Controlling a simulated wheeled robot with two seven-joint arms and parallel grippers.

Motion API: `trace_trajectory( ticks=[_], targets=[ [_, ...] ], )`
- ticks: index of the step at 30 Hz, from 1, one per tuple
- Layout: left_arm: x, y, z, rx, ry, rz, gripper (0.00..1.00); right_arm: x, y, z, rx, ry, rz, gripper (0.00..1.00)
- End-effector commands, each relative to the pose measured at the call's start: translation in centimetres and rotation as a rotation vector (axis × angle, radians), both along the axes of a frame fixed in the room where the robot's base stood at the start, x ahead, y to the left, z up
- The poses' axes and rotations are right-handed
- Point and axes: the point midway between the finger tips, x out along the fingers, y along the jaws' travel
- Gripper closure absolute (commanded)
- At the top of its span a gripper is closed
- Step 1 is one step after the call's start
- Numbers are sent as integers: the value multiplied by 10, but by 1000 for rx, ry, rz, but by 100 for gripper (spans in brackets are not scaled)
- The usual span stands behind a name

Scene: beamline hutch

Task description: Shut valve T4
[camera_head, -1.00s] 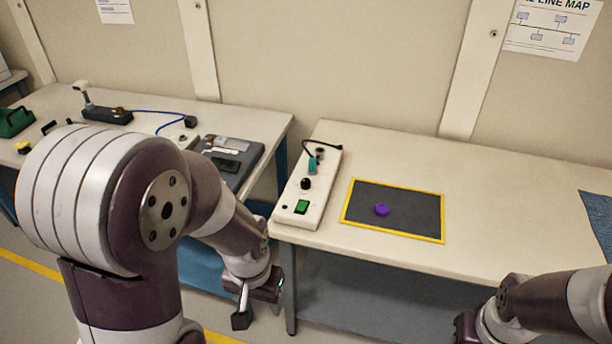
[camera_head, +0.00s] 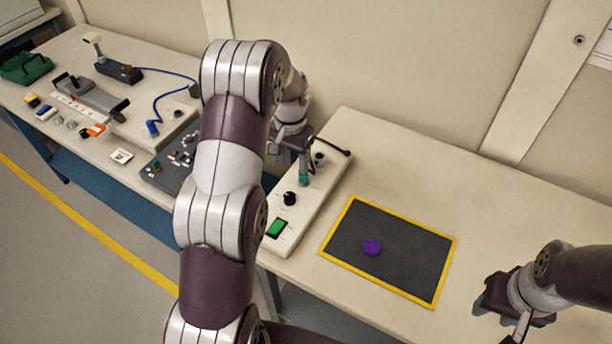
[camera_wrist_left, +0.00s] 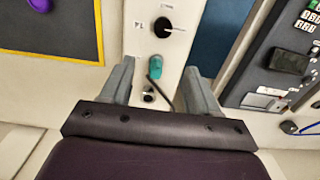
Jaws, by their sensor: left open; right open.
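The pale control panel (camera_head: 312,208) lies on the right bench and carries a green switch (camera_head: 277,228), a black knob (camera_head: 289,199) and a teal piece (camera_head: 303,178) with a black cable at its far end. No label reading T4 is legible, so I cannot tell which part is the valve. My left gripper (camera_head: 299,162) is open over the panel's far end. In the left wrist view its fingers (camera_wrist_left: 158,72) stand apart on either side of the teal piece (camera_wrist_left: 155,69), with the knob (camera_wrist_left: 158,27) beyond. My right gripper (camera_head: 503,312) is open at the lower right.
A dark mat (camera_head: 394,255) with a yellow border holds a purple round piece (camera_head: 372,247) right of the panel. The right bench's back is clear.

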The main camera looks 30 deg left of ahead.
Motion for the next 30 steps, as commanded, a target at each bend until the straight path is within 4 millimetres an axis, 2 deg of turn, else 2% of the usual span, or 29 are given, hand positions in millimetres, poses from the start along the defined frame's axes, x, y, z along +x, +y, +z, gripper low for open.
trace_trajectory(
  ticks=[4,9,15,21,28,29,30],
  targets=[
    [-3,-1,-23,-3,7,-7,39,0,0,6,0,0,0,57],
    [-3,-1,-69,-2,7,-7,39,0,0,15,0,0,0,57],
    [-3,0,-109,-1,2,-6,39,0,0,22,0,0,0,57],
    [-3,0,-123,0,-1,-6,39,0,0,23,0,0,0,57],
    [-3,0,-125,0,-1,-6,39,0,0,23,0,0,0,57],
    [-3,0,-125,0,-1,-6,46,0,0,23,0,0,0,57],
    [-3,0,-125,0,-1,-6,59,0,0,23,0,0,0,57]
  ],
)
